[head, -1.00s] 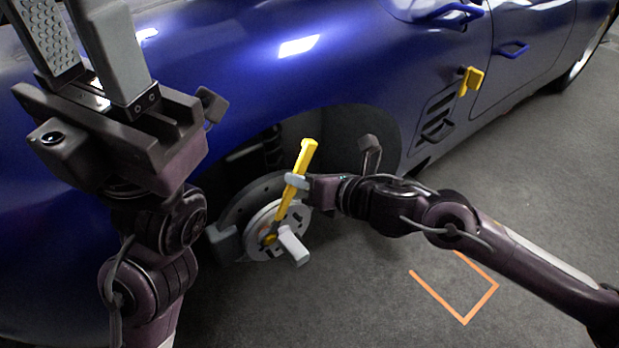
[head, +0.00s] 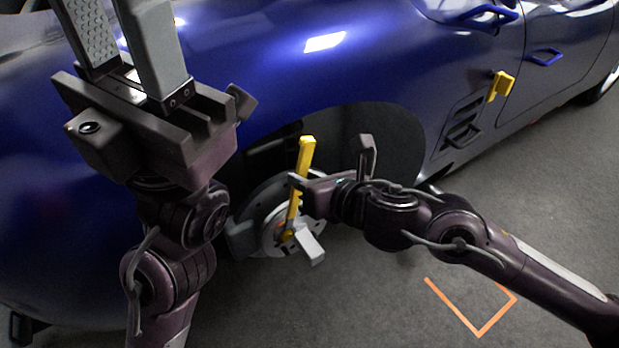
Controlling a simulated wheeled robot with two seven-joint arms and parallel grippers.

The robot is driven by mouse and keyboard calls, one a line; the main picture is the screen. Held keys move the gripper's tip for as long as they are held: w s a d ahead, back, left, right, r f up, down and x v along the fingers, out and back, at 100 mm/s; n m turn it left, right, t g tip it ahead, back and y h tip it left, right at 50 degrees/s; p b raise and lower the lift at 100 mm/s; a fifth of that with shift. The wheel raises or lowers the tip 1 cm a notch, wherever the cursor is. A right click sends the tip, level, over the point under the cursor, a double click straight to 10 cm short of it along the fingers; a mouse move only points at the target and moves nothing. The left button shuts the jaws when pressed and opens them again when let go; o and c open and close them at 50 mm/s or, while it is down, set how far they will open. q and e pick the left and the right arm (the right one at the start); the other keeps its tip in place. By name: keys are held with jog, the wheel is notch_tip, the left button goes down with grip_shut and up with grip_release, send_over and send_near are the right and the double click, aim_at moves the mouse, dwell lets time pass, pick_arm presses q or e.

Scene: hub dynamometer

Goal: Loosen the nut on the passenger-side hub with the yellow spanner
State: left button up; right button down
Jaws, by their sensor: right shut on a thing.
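The yellow spanner (head: 305,156) stands nearly upright in front of the hub (head: 273,238), in the open wheel arch of the blue car. Its lower end is at the hub's centre, where the nut is; the nut is too small and covered to make out. My right gripper (head: 297,187) is shut on the spanner's shaft, around the middle.
The blue car body (head: 370,70) fills the back. A yellow block (head: 500,85) is on its side behind the wheel arch. An orange floor marking (head: 479,334) lies on the grey floor at lower right, which is otherwise clear there.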

jog(key=shift+s+a+r+b, duration=0.1)
jog(key=shift+s+a+b, duration=0.1)
jog(key=shift+a+b, duration=0.15)
dwell(0.5)
jog(key=shift+s+d, duration=0.4)
jog(key=shift+s, duration=0.15)
dwell(0.8)
jog(key=shift+s+d+b, duration=0.25)
jog(key=shift+s+d, duration=0.5)
jog(key=shift+s, duration=0.25)
jog(key=shift+s+d+b, duration=0.25)
jog(key=shift+s+d, duration=0.45)
jog(key=shift+s, duration=0.25)
jog(key=shift+r, duration=0.1)
